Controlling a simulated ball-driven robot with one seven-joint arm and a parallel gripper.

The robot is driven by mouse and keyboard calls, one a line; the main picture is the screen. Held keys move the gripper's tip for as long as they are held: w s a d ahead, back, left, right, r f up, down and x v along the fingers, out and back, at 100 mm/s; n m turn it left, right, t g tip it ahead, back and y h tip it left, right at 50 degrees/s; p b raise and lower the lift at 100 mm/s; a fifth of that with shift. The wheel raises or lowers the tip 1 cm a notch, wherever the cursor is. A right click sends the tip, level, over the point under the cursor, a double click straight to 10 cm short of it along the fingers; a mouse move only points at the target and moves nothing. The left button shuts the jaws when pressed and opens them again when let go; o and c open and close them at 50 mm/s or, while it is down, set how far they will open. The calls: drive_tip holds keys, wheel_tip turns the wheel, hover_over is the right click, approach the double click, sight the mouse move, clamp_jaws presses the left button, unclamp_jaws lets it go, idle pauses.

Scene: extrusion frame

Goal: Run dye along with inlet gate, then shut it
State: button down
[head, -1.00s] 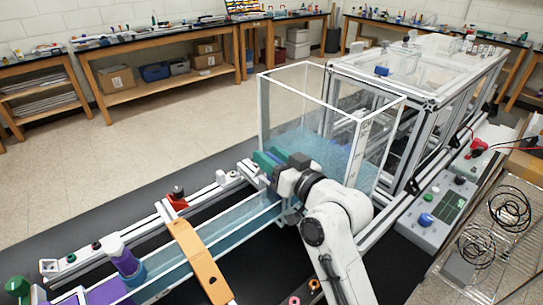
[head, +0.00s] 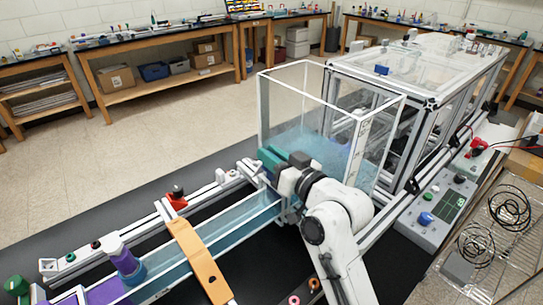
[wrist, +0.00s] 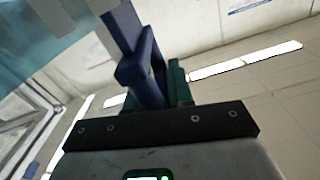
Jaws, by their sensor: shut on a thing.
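The clear water channel (head: 215,238) runs from the lower left to the tank (head: 330,118), which holds blue water. Purple dye (head: 105,291) colours the channel's lower-left end. A white-topped bottle with purple in it (head: 124,262) stands at the channel there. My gripper (head: 274,163) is at the tank end of the channel, shut at the inlet gate. In the wrist view the blue gate handle (wrist: 140,70) rises in front of the gripper, with a teal piece (wrist: 180,82) beside it. The gate's lower edge and exact opening are hidden.
An orange-tan bridge (head: 197,262) crosses the channel, with a red-and-black fitting (head: 177,196) on the rail behind. A control box (head: 432,215) and a wire rack with black cables (head: 490,235) stand at right. The floor beyond the rig is clear.

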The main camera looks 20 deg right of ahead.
drive_tip(key=shift+a+f+b, duration=0.2)
drive_tip(key=shift+f+b, duration=0.8)
drive_tip(key=shift+f, duration=0.45)
drive_tip(key=c, duration=1.1)
unclamp_jaws()
drive_tip(key=shift+s+d, duration=0.25)
drive_tip(key=shift+s, duration=0.25)
drive_tip(key=b+v, duration=0.2)
drive_tip(key=v, duration=0.8)
drive_tip(key=shift+b, duration=0.35)
drive_tip(key=shift+w+r, duration=0.1)
drive_tip(key=shift+r, duration=0.15)
